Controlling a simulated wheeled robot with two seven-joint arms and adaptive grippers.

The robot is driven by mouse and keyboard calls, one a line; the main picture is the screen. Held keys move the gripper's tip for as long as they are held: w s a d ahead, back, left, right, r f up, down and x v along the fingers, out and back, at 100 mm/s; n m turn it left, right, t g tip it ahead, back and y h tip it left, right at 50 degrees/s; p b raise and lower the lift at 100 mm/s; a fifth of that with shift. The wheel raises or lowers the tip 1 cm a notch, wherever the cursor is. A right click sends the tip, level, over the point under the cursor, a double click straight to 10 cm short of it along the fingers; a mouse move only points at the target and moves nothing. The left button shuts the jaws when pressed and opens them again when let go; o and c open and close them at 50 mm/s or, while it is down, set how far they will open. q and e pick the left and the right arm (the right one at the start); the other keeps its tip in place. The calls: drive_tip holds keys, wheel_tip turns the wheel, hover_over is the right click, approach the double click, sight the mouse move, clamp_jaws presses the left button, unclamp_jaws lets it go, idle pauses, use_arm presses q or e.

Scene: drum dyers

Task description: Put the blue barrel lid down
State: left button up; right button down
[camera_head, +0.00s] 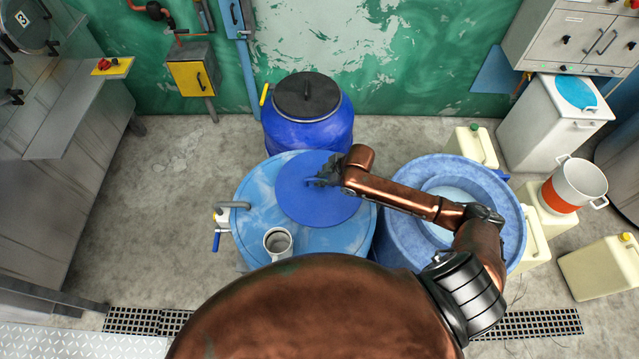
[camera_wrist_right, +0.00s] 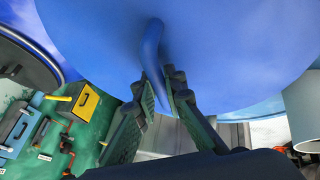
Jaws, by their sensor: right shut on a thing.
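The blue barrel lid (camera_head: 318,203) is a round, darker blue disc over the top of the light blue barrel (camera_head: 262,185). My right gripper (camera_head: 322,178) is at the lid's upper right part in the head view. In the right wrist view the lid (camera_wrist_right: 230,50) fills the top, and the gripper (camera_wrist_right: 166,98) is shut on its curved blue handle (camera_wrist_right: 151,55). I cannot tell whether the lid touches the barrel top or hangs just above it. My left gripper is not in view.
A grey mug (camera_head: 278,242) stands on the light blue barrel, left below the lid. An open blue barrel (camera_head: 400,220) with liquid stands to the right, under my right arm. A blue drum with a black lid (camera_head: 308,95) stands behind. Free floor (camera_head: 170,190) lies left.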

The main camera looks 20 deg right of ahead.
drive_tip(key=shift+w+f, duration=0.3)
drive_tip(key=shift+f+p, duration=0.35)
drive_tip(key=shift+f, duration=1.1)
drive_tip(key=c, duration=2)
unclamp_jaws()
drive_tip(key=shift+s, duration=0.1)
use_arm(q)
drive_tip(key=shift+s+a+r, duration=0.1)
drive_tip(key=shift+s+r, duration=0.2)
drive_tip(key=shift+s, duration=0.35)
use_arm(e)
drive_tip(key=shift+r, duration=0.15)
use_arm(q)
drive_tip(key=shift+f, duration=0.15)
use_arm(e)
drive_tip(key=v, duration=1.1)
drive_tip(key=shift+s+d+r, duration=0.15)
drive_tip(key=shift+s+r, duration=0.1)
